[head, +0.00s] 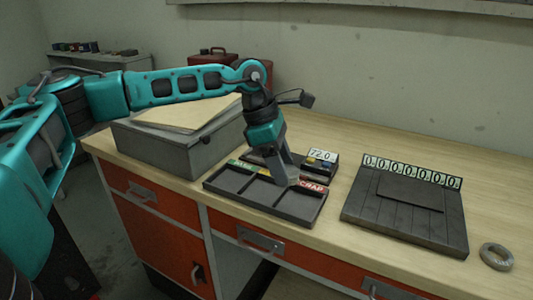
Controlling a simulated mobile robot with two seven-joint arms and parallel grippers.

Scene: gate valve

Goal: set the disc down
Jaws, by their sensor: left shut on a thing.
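My left gripper (288,180) points down over the dark sorting tray (268,209), at the back of its right part, beside the red "SCRAP" label (313,187). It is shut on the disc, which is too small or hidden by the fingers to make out. I cannot tell whether the disc touches the tray floor. The tray has three compartments, with a green and a yellow label to the left of the red one. My right gripper is not in view.
A gauge with a "72.0" display (322,156) stands just behind the tray. A slotted dark rack with number tags (400,225) is to the right, and a grey ring (496,257) lies at far right. A grey box (180,150) stands left. Bench is clear at back right.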

